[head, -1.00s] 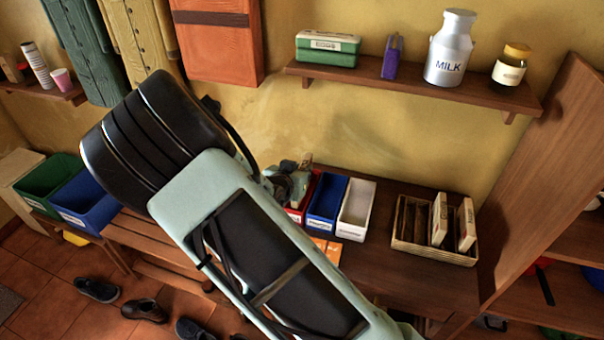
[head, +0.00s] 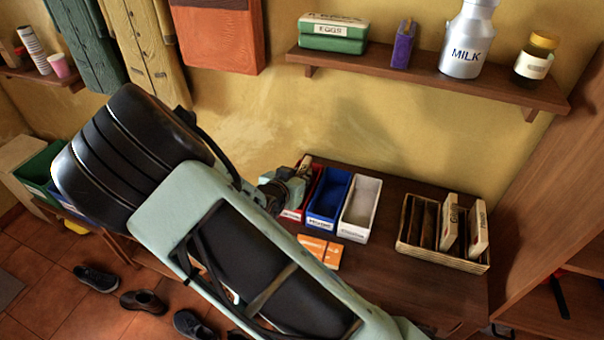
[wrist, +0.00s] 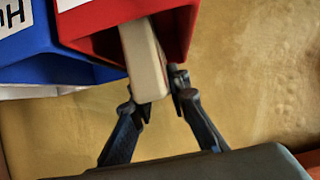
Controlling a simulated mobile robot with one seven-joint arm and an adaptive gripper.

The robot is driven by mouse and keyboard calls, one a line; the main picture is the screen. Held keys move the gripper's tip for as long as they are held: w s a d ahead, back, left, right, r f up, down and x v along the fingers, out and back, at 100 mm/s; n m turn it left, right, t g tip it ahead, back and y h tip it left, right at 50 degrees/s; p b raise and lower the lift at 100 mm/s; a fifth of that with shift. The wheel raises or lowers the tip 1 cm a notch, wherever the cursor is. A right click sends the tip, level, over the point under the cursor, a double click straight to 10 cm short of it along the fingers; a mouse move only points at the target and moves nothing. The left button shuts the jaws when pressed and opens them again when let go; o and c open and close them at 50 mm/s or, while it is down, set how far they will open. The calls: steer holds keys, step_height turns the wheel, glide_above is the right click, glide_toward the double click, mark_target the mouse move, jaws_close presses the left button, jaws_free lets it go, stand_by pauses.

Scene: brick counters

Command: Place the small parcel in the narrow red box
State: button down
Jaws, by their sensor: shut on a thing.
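The narrow red box (head: 314,191) stands on the dark table, leftmost in a row of three, partly hidden by my arm. It also shows at the top of the wrist view (wrist: 92,38). The small parcel (wrist: 145,65) is a beige block, and its top just shows in the head view (head: 306,161). My gripper (wrist: 157,88) is shut on the parcel, one finger on each side. In the head view my gripper (head: 297,178) is at the red box. The parcel overlaps the red box in the wrist view; I cannot tell how far inside it is.
A blue box (head: 328,197) and a white box (head: 360,206) stand close to the right of the red one. An orange packet (head: 321,251) lies before them. A slotted wooden crate (head: 440,255) stands further right. A wall shelf (head: 430,80) is above.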

steer(key=shift+f, duration=0.15)
steer(key=c, duration=1.8)
jaws_free()
steer(key=shift+c, duration=0.2)
steer(key=shift+s+a+r, duration=0.15)
steer(key=shift+s+r, duration=0.05)
steer(key=shift+r, duration=0.15)
steer(key=p+v, duration=0.2)
steer(key=v, duration=0.9)
steer(key=shift+s, duration=0.2)
steer(key=shift+r, duration=0.1)
